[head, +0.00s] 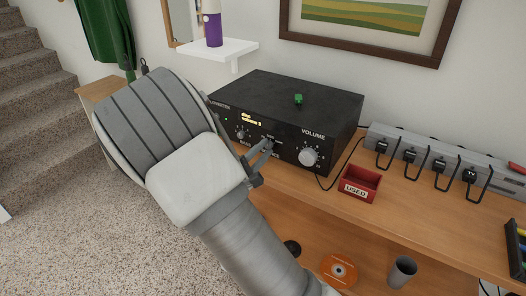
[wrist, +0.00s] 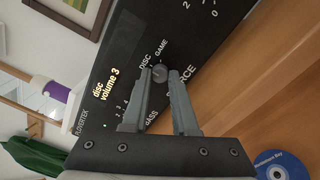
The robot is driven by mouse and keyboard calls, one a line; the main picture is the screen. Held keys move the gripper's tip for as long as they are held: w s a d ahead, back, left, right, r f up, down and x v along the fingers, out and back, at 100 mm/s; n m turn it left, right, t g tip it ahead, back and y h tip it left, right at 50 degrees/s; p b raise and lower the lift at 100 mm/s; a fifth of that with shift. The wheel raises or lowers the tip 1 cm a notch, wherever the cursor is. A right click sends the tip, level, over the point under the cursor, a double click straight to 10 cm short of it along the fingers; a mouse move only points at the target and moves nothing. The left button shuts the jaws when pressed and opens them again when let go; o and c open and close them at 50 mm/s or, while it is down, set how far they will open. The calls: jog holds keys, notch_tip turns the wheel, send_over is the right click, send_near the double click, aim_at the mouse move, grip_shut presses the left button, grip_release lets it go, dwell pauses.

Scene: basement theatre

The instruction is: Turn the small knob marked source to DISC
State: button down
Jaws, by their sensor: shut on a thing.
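The black amplifier (head: 325,98) stands on the wooden bench against the wall. Its small source knob (wrist: 160,73) is grey and round in the wrist view, with DISC and GAME printed beside it; I cannot make out its pointer. My gripper (wrist: 160,76) is shut on this knob, one finger on each side. The lit display (wrist: 106,84) reads "disc" and "volume 3". In the head view my gripper (head: 267,146) is at the front panel and mostly hides the source knob. The larger volume knob (head: 309,156) is to its right, apart from my fingers.
A red box marked USED (head: 360,183) and a power strip (head: 440,162) with several plugs are right of the amplifier. A small green object (head: 298,99) lies on top of it. An orange disc (head: 339,270) and grey cup (head: 402,271) are on the lower shelf.

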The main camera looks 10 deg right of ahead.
jog(key=c, duration=0.7)
grip_release()
jog(key=shift+a, duration=0.1)
jog(key=p+v, duration=0.3)
jog(key=v, duration=1.4)
jog(key=shift+s+a+f, duration=0.1)
jog(key=shift+s, duration=0.05)
